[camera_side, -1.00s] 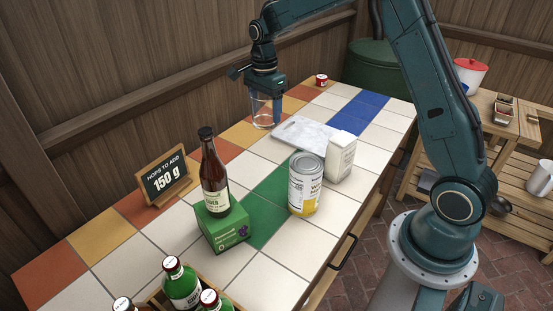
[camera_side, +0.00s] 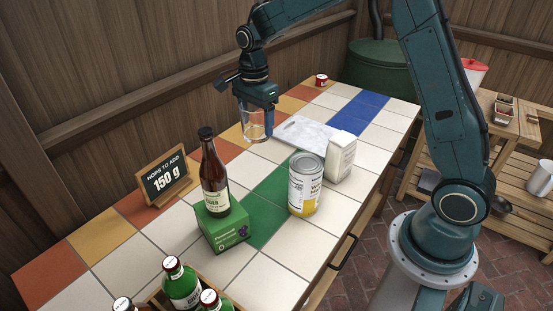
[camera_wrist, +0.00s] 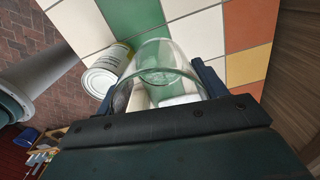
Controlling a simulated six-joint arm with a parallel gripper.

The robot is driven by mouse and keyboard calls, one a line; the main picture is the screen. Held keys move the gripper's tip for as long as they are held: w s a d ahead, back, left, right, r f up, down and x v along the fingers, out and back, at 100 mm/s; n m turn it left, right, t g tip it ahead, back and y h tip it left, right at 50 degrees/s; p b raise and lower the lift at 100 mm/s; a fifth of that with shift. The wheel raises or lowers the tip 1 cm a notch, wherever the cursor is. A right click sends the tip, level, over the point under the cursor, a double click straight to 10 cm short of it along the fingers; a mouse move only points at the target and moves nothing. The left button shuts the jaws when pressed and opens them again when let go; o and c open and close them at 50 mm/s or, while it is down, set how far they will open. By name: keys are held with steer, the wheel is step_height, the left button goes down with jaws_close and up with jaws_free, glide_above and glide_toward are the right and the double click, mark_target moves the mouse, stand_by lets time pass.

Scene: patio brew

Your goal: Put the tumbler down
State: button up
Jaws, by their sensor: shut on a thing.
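The clear glass tumbler (camera_side: 254,124) is upright between the fingers of my gripper (camera_side: 257,118) at the far part of the tiled table (camera_side: 112,253). My gripper is shut on it. In the side view the tumbler's base is close to the tiles, and I cannot tell whether it touches them. The tumbler fills the middle of the wrist view (camera_wrist: 163,66), with a finger of my gripper (camera_wrist: 165,85) on each side of it.
A marble board (camera_side: 301,133) lies just right of the tumbler. A white carton (camera_side: 340,157), a can (camera_side: 305,187) and a brown bottle (camera_side: 213,175) on a green box (camera_side: 225,226) stand nearer. A sign (camera_side: 164,175) and small red tin (camera_side: 321,80) stand along the back. Bare tiles lie left of the tumbler.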

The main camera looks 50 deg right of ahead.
steer(key=s+a+n, duration=0.1)
steer(key=s+a, duration=1.6)
steer(key=shift+s+a, duration=0.15)
steer(key=shift+s, duration=0.2)
steer(key=shift+f, duration=0.15)
step_height(320, 180, down, 16)
steer(key=shift+f, duration=0.1)
steer(key=shift+f, duration=1.8)
steer(key=shift+f, duration=0.1)
